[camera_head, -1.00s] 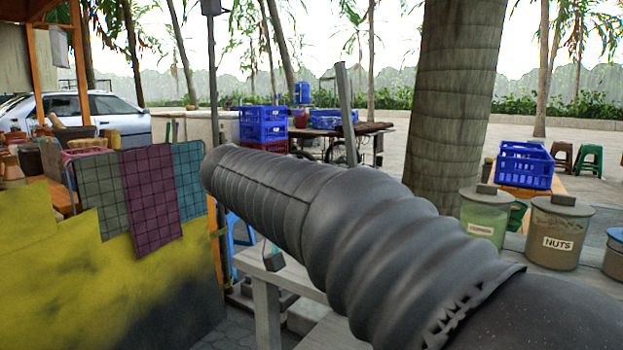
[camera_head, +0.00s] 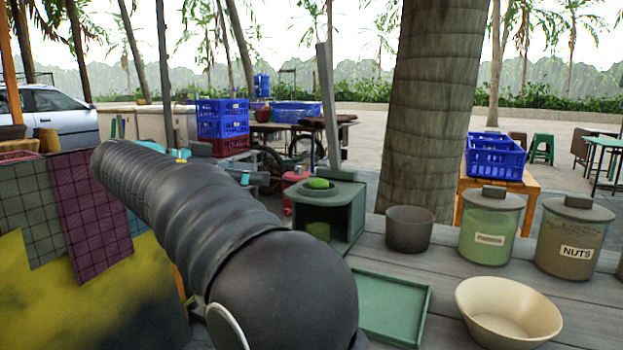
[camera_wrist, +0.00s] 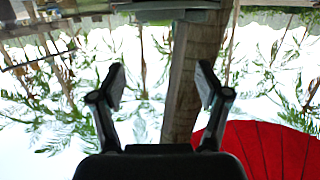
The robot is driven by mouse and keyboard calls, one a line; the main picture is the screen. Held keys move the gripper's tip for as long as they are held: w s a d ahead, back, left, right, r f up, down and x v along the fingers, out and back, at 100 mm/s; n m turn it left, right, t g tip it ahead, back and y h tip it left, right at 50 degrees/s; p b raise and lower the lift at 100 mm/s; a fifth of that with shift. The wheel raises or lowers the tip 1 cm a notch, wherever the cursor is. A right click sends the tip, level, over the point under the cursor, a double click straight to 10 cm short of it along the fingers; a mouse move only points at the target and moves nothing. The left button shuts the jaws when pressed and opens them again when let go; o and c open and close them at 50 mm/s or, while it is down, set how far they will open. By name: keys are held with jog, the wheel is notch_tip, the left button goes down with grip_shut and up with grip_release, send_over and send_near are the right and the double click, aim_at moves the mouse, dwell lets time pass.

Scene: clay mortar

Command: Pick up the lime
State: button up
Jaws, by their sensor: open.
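A bright green rounded thing (camera_head: 318,183), which looks like the lime, rests in a dark round dish on top of a green box (camera_head: 345,212) in the head view. A second green thing (camera_head: 318,230) shows inside the box's open front; I cannot tell what it is. My gripper (camera_wrist: 161,82) is open in the wrist view, with nothing between its fingers. My arm crosses the left and middle of the head view. The lime does not show in the wrist view, which holds trees and sky upside down.
On the grey plank counter stand a green tray (camera_head: 424,318), a cream bowl (camera_head: 508,318), a dark pot (camera_head: 409,230), a green-filled jar (camera_head: 490,225) and a NUTS jar (camera_head: 572,240). A thick trunk (camera_head: 432,110) rises behind. Cloths (camera_head: 90,205) hang at left.

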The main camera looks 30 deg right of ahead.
send_near(314, 173)
jog(key=x, duration=0.4)
jog(key=shift+s+f, duration=0.2)
jog(key=shift+f, duration=0.2)
jog(key=shift+f+x, duration=0.2)
jog(key=shift+x, duration=2.5)
jog(key=shift+w+a, duration=0.1)
jog(key=shift+w, duration=0.05)
jog(key=c, duration=1.3)
jog(key=shift+c, duration=0.2)
jog(key=shift+r, duration=0.1)
jog(key=shift+r, duration=0.5)
notch_tip(314, 173, up, 2)
jog(key=shift+r+p, duration=0.15)
jog(key=shift+p, duration=0.15)
jog(key=f+v, duration=0.3)
jog(key=v, duration=1.4)
jog(key=shift+a, duration=0.7)
jog(key=shift+f, duration=0.1)
